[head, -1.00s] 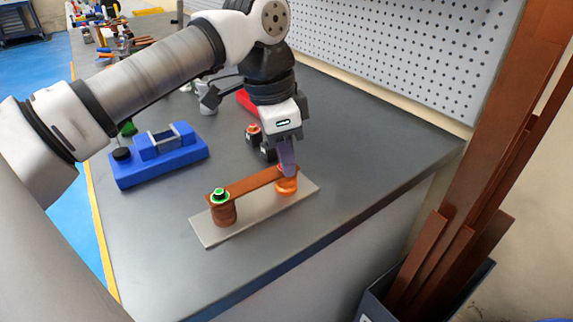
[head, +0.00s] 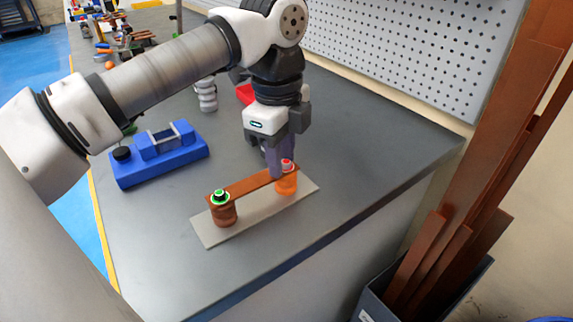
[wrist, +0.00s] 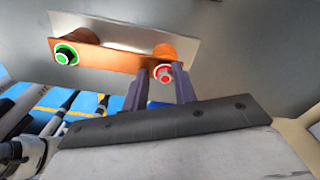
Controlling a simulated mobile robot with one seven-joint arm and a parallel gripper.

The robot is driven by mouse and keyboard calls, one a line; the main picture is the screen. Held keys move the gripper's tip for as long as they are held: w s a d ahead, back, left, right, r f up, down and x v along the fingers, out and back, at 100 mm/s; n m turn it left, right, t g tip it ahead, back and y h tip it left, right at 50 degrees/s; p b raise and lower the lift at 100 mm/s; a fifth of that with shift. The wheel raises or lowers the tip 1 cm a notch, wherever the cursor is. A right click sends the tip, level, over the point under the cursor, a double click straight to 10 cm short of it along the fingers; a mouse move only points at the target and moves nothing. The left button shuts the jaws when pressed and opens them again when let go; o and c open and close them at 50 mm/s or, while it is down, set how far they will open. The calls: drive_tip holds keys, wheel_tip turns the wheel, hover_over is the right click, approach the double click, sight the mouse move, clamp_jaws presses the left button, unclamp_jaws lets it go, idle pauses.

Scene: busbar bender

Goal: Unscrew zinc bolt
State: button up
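A copper bar (head: 245,185) spans two copper-coloured posts on a pale plate (head: 262,212). A bolt with a green ring (head: 219,197) tops the left end, and a bolt with a red ring (head: 287,164) tops the right end. I cannot tell which is zinc. My gripper (head: 279,165) points down at the red-ringed bolt. In the wrist view its fingers (wrist: 160,84) are apart, with that bolt showing in the gap just past the tips. I see no grip on it.
A blue vise-like fixture (head: 160,152) stands on the grey bench to the left. A grey cylindrical part (head: 206,95) and a red object (head: 245,93) are behind. A pegboard (head: 400,55) borders the back. Copper bars (head: 470,190) stand in a bin at right. The bench front is clear.

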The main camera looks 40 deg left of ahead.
drive_tip(key=shift+w+r+m+y, duration=0.2)
drive_tip(key=shift+m+y, duration=0.1)
drive_tip(key=shift+d, duration=0.1)
drive_tip(key=m, duration=0.2)
drive_tip(key=shift+w+r+m+p, duration=0.1)
drive_tip(key=shift+m+p, duration=0.2)
drive_tip(key=shift+p, duration=0.05)
drive_tip(key=m, duration=0.3)
drive_tip(key=m, duration=0.6)
drive_tip(key=shift+w+p, duration=0.15)
drive_tip(key=shift+p, duration=0.2)
drive_tip(key=shift+m, duration=0.5)
